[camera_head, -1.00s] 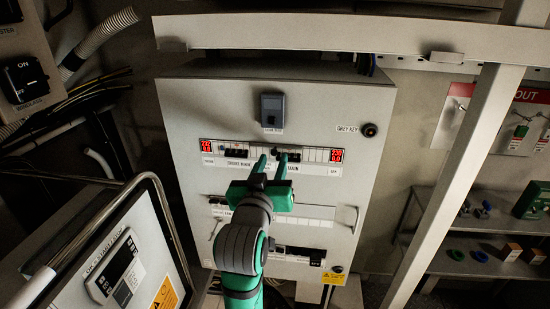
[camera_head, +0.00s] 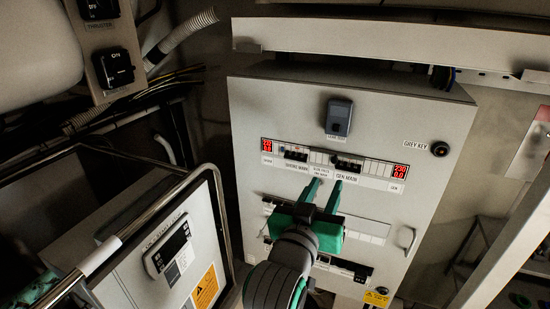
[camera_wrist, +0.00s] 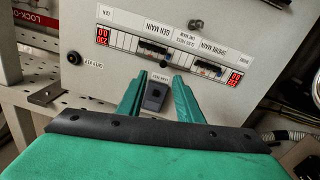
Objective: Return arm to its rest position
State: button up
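My gripper (camera_head: 325,196) is green, with its two fingers apart and nothing between them. In the head view it is in front of the grey cabinet panel (camera_head: 290,110), just below the breaker row (camera_head: 325,168) with red displays at both ends. In the wrist view my gripper (camera_wrist: 158,98) also shows open and empty, its fingers pointing towards the panel. The breaker row (camera_wrist: 165,50) appears upside down there, with dark switches under the GEN MAIN and SHORE MAIN labels. The fingertips look apart from the panel, though the exact gap cannot be told.
A grey box (camera_head: 339,117) and a grey-key lock (camera_head: 440,149) are on the cabinet front. A door handle (camera_head: 408,241) sticks out lower right. A metal rail (camera_head: 218,190) and a control unit (camera_head: 170,250) stand at left. A slanted post (camera_head: 505,255) is at right.

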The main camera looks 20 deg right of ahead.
jog(key=s+a+f+n+t+y, duration=0.1)
jog(key=a+f+n+y, duration=0.15)
jog(key=a+f, duration=0.5)
jog(key=s+a+f+n+t+y, duration=0.1)
jog(key=a+f+n+t+y, duration=0.2)
jog(key=f, duration=0.8)
jog(key=s+a+f+n+y, duration=0.1)
jog(key=a+f+n+y, duration=0.1)
jog(key=a+f, duration=0.55)
jog(key=s+a+f+y, duration=0.2)
jog(key=s+a+f, duration=0.1)
jog(key=s, duration=0.6)
jog(key=s+a+f+y, duration=0.2)
jog(key=s+a+f, duration=0.2)
jog(key=s, duration=0.5)
jog(key=s+a+f+y, duration=0.2)
jog(key=s+a+f, duration=0.2)
jog(key=s, duration=0.5)
jog(key=shift+s+a+f+g, duration=0.15)
jog(key=shift+a+f+g, duration=0.05)
jog(key=shift+a+g, duration=0.15)
